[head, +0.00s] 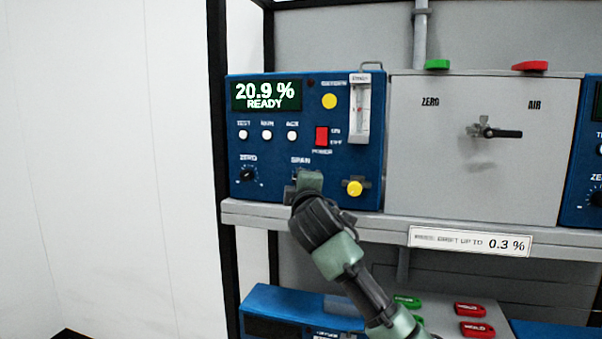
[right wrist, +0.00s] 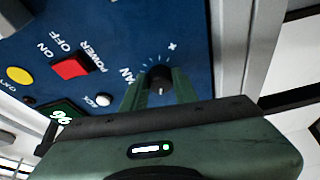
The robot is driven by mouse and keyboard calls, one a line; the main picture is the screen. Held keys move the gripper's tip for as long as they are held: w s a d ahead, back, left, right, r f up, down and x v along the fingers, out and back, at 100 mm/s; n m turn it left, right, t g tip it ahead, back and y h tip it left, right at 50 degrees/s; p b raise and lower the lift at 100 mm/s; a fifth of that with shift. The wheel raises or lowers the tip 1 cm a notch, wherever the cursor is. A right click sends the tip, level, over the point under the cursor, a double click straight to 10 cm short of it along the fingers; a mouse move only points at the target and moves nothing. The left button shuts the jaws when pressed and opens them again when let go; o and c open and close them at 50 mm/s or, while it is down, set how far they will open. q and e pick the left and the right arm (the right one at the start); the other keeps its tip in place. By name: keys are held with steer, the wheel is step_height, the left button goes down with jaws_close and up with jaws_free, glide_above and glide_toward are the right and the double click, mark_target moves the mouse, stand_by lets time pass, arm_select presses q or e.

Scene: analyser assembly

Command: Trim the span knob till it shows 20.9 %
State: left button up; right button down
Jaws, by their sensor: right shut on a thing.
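The blue analyser (head: 300,120) stands on a shelf. Its display (head: 267,95) reads 20.9 % with READY below. The span knob (right wrist: 159,78) is black, with a dial of tick marks around it, low on the panel. My right gripper (head: 307,180) is at the knob and hides it in the head view. In the right wrist view my right gripper (right wrist: 160,90) has its two green fingers on either side of the knob, shut on it. My left gripper is not in view.
A black zero knob (head: 247,174) is to the left, a yellow knob (head: 354,188) close on the right. Above are a red power switch (head: 321,136) and a flow tube (head: 360,108). A grey box (head: 480,170) with a valve handle stands to the right. A label (head: 469,241) on the shelf edge mentions 0.3 %.

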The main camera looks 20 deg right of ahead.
steer(key=shift+f, duration=0.1)
stand_by(0.5)
steer(key=c, duration=1.1)
jaws_free()
steer(key=b+v, duration=0.3)
steer(key=v, duration=0.4)
steer(key=shift+s+b, duration=0.4)
steer(key=shift+a, duration=0.15)
